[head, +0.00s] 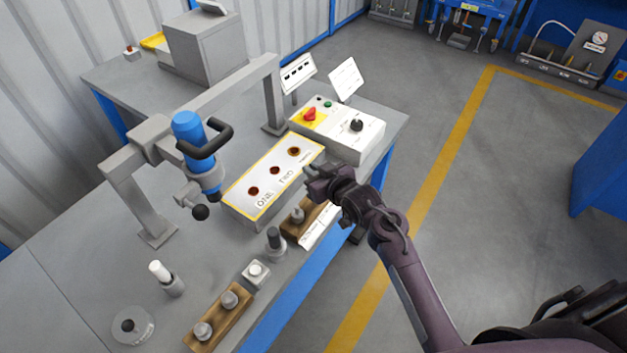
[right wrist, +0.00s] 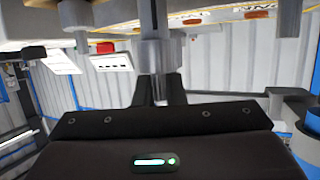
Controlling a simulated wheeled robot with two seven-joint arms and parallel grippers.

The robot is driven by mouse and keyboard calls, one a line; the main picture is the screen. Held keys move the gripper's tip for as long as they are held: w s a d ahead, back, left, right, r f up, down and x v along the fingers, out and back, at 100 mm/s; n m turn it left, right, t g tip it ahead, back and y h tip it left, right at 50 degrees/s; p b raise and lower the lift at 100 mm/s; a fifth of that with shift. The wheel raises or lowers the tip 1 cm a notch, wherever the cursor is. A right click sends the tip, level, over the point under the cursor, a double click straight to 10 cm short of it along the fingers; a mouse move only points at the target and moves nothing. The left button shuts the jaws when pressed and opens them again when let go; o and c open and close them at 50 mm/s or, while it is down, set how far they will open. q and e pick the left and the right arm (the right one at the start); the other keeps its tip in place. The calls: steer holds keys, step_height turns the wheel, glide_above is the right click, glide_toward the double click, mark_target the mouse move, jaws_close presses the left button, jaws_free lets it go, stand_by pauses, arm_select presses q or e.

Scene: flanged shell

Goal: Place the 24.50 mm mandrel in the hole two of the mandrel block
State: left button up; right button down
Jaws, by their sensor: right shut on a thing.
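The mandrel block (head: 240,206) is a pale block with a yellow-edged top and three reddish-brown holes in a row. Hole two (head: 275,170) is the middle one, beside the word TWO. My right gripper (head: 313,181) is at the block's right side, close to the hole at the far end. In the right wrist view my right gripper (right wrist: 158,92) is shut on a grey metal mandrel (right wrist: 157,55). Its size marking cannot be read, and its upper end runs out of the picture. In the head view the gripper mostly hides it. My left gripper is not in view.
A wooden holder (head: 290,229) with a metal piece stands just below my right gripper. A control box (head: 344,132) with a red button is behind the block. A blue press tool (head: 188,128) hangs over the block's left side. Several metal parts stand at the front left.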

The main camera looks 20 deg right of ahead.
steer(key=shift+f, duration=2.05)
steer(key=shift+f, duration=0.15)
steer(key=c, duration=1.5)
jaws_free()
steer(key=v, duration=1.2)
steer(key=shift+b, duration=0.3)
